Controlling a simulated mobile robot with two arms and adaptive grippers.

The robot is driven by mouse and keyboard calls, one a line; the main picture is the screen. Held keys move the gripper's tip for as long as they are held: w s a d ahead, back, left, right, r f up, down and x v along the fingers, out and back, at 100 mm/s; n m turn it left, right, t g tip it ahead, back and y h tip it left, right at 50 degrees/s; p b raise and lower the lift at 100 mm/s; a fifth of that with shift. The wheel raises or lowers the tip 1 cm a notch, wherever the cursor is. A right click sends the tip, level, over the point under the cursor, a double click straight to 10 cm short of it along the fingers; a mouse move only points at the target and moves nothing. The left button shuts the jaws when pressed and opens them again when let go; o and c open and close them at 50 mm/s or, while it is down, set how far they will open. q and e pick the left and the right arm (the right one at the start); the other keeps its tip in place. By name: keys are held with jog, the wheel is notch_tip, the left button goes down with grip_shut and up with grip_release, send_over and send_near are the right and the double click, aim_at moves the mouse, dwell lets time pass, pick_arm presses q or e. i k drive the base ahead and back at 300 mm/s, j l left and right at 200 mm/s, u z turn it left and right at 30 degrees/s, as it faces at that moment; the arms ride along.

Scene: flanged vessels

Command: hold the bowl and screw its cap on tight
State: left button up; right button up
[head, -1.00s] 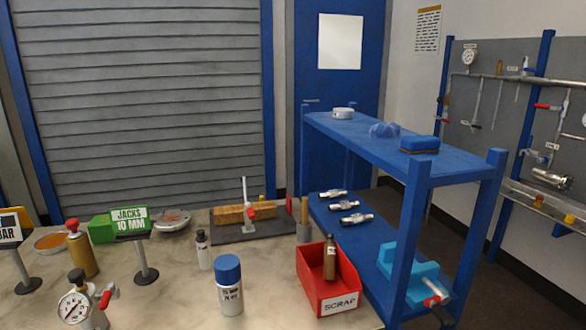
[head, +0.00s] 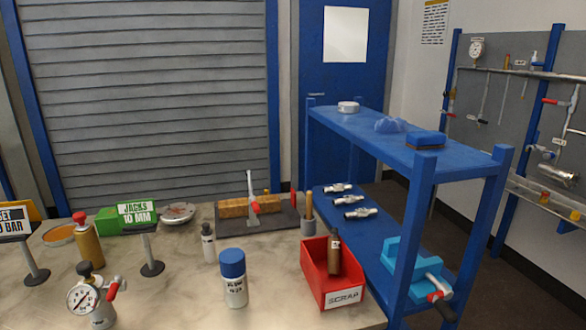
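No thing is clearly recognisable as the bowl or its cap. A low white round piece (head: 348,107) sits on the top shelf of the blue rack, and a translucent blue lobed piece (head: 390,125) lies to its right. On the bench, a shallow silvery round dish (head: 178,212) with red on it sits behind the green sign, and an orange-topped round dish (head: 60,236) is at the far left. Neither of my grippers is in view.
The bench (head: 190,290) holds a pressure gauge (head: 83,298), a blue-capped can (head: 232,280), a red scrap bin (head: 332,280) with a brown bottle, and a wooden block under a clamp (head: 236,208). Fittings and a cyan vise (head: 408,265) occupy the rack's lower shelf.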

aim_at(236, 293)
jog(key=j+z, duration=0.15)
jog(key=j, duration=0.35)
jog(key=j+z, duration=0.2)
jog(key=j, duration=0.3)
jog(key=k+j+z, duration=0.15)
jog(key=j, duration=0.3)
jog(key=k+j+z, duration=0.15)
jog(key=j, duration=0.35)
jog(key=i, duration=0.05)
